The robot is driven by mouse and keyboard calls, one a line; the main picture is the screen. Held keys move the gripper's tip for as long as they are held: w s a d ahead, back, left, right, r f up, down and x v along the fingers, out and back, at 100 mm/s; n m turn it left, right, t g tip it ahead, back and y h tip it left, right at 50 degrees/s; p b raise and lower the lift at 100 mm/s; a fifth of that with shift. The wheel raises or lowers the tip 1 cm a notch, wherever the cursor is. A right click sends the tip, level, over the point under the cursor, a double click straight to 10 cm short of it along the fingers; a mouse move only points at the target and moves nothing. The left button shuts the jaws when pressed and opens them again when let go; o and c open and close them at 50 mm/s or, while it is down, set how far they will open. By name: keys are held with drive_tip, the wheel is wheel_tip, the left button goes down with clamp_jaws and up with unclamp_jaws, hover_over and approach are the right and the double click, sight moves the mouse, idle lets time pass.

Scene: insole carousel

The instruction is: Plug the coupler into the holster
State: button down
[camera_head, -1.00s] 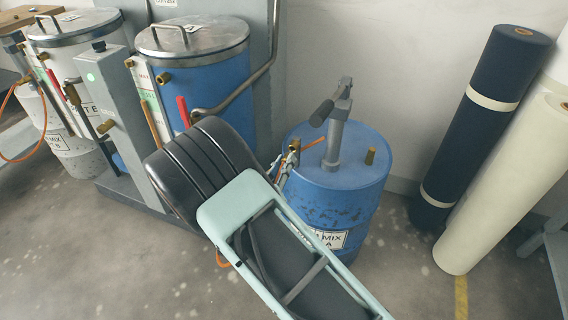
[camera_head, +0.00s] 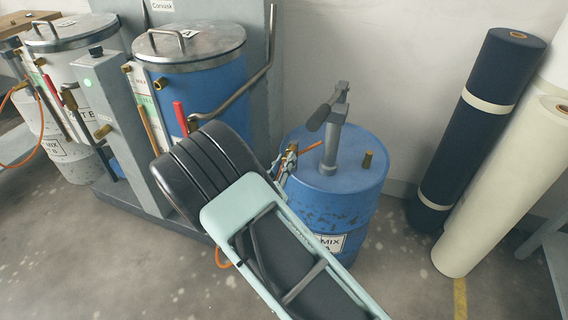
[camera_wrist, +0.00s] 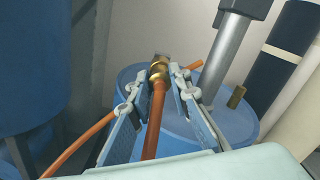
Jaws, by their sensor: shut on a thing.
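In the wrist view my gripper (camera_wrist: 157,80) has its two pale blue-grey fingers on either side of a brass coupler (camera_wrist: 157,72), which ends an orange hose (camera_wrist: 154,120). The fingers are shut on the coupler. In the head view my gripper (camera_head: 285,166) is small and partly behind my arm, at the left edge of the blue drum's top. The brass end (camera_head: 293,147) shows just above it. I cannot make out a separate holster; brass at the coupler's far end could be part of it or of the coupler, and contact is unclear.
The blue drum (camera_head: 362,195) carries a grey pump with a dark handle (camera_head: 322,116) and a brass bung (camera_head: 368,160). Lidded tanks (camera_head: 190,45) and a grey cabinet (camera_head: 125,130) stand left. Dark blue (camera_head: 480,120) and cream (camera_head: 500,190) rolls lean right.

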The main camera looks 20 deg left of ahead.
drive_tip(key=shift+w, duration=0.2)
drive_tip(key=c, duration=1.7)
unclamp_jaws()
drive_tip(key=s, duration=1.2)
drive_tip(key=shift+a, duration=0.4)
